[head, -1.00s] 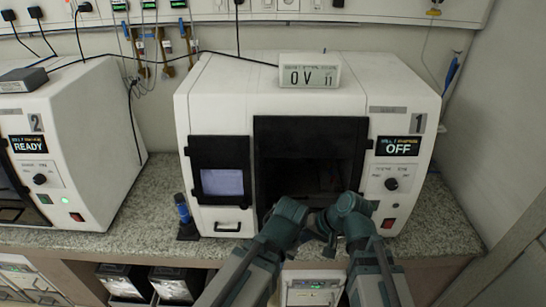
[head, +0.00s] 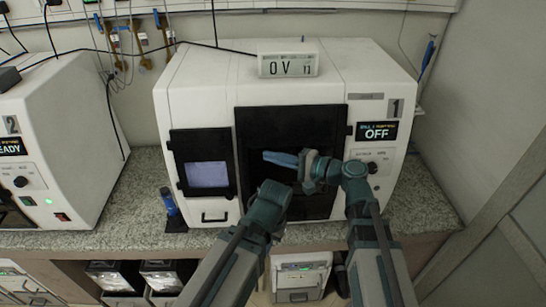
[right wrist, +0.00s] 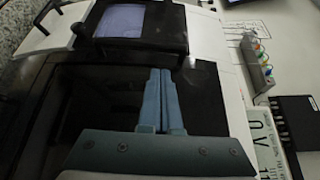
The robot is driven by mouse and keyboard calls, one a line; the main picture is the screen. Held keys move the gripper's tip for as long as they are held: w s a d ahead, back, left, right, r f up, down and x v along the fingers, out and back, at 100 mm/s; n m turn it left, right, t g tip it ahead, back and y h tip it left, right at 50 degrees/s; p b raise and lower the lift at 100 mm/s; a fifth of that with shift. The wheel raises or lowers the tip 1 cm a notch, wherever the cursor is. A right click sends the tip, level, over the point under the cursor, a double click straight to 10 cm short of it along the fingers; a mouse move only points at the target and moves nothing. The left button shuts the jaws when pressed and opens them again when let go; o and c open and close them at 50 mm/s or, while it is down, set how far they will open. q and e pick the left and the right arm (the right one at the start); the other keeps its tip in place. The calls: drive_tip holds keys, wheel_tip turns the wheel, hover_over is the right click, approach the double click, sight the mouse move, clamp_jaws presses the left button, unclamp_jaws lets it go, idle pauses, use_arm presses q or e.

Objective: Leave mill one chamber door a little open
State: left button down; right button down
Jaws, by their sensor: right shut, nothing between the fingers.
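Mill one (head: 205,80) is the white machine marked 1, with its panel reading OFF. Its dark chamber door (head: 292,116) fills the middle of its front; I cannot tell from the frames whether it is shut or slightly ajar. My right gripper (head: 268,156) is shut and empty in front of the dark door, its fingers pointing left. In the right wrist view its fingers (right wrist: 161,72) lie together over the dark glossy front (right wrist: 105,100); I cannot tell whether they touch it. My left arm reaches up below the door, but its gripper does not show.
A small screen (head: 207,174) is left of the door. Mill two (head: 65,110) is at the left. A wall closes the right side.

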sight(237, 148)
drive_tip(key=x, duration=0.7)
drive_tip(key=shift+b, duration=0.3)
